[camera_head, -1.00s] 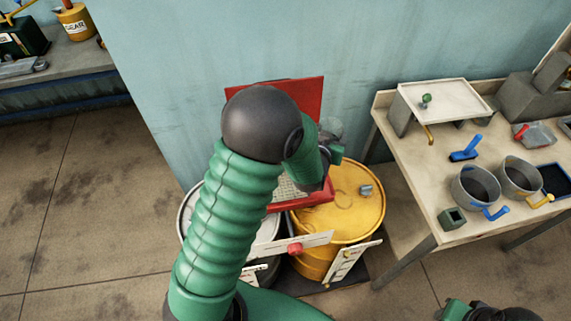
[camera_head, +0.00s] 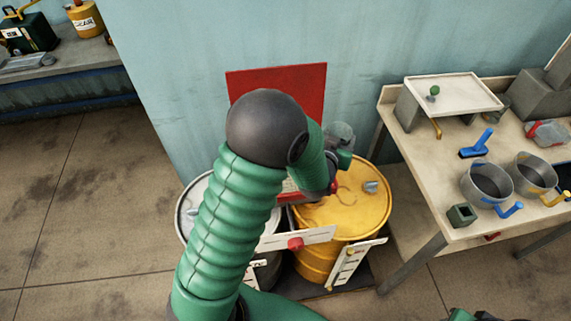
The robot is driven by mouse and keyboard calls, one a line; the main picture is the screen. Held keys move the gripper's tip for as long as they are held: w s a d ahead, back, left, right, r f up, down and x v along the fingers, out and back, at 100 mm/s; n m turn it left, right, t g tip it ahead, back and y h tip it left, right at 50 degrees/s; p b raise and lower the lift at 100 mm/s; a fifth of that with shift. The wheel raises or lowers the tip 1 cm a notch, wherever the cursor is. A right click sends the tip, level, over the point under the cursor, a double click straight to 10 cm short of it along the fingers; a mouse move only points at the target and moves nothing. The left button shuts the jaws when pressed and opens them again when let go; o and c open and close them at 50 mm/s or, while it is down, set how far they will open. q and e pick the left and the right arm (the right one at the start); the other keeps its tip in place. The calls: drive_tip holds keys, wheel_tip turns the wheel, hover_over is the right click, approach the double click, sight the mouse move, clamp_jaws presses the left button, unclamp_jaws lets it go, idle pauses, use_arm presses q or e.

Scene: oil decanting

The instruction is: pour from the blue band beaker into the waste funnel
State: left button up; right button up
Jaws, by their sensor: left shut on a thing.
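My left arm reaches across the middle of the view, and its gripper (camera_head: 340,162) is mostly hidden behind my own arm. It is shut on a clear greyish beaker (camera_head: 341,133), which shows just beyond it in front of the blue wall. Its band is hidden, so I cannot tell the colour. The waste funnel, with its raised red lid (camera_head: 276,88), is on the drums; my arm covers most of its basin. The beaker is to the right of the lid. I cannot tell its tilt. Only a bit of my right arm shows at the bottom edge; its gripper is out of view.
A white drum (camera_head: 190,211) and a yellow drum (camera_head: 362,215) stand under the funnel. The bench at right holds two grey pots (camera_head: 487,182) (camera_head: 533,173), a blue-handled tool (camera_head: 477,145), a red-banded beaker (camera_head: 547,133) and a small raised stand (camera_head: 455,93).

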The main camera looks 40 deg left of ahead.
use_arm(q)
drive_tip(key=b, duration=0.1)
drive_tip(key=a+f+n+t+b, duration=0.1)
drive_tip(key=b, duration=0.1)
drive_tip(key=shift+s+f, duration=0.1)
drive_tip(key=shift+s, duration=0.15)
drive_tip(key=shift+s+a+f+n+t+h+b, duration=0.15)
drive_tip(key=shift+s+a+n+t+b, duration=0.1)
drive_tip(key=shift+a+b, duration=0.3)
drive_tip(key=shift+s+a+n+t+h+b, duration=0.15)
drive_tip(key=shift+s+a+n+t+b, duration=0.1)
drive_tip(key=shift+a+b, duration=0.25)
drive_tip(key=shift+s+r+n+t+b, duration=0.1)
drive_tip(key=shift+r+n+t+b, duration=0.1)
drive_tip(key=shift+n+t+b, duration=0.1)
drive_tip(key=shift+s+d+r+n+t+b, duration=0.15)
drive_tip(key=shift+s+r+n+t+b, duration=0.15)
drive_tip(key=shift+r+n+t+b, duration=0.2)
drive_tip(key=s+f+n+t+b, duration=0.1)
drive_tip(key=b, duration=0.2)
drive_tip(key=shift+a, duration=0.4)
drive_tip(key=n+b, duration=0.1)
drive_tip(key=r+n+t+b, duration=0.1)
drive_tip(key=shift+s+a+n, duration=0.1)
drive_tip(key=shift+a+n, duration=0.1)
drive_tip(key=shift+n, duration=0.1)
drive_tip(key=shift+a+r, duration=0.1)
drive_tip(key=shift+a, duration=0.15)
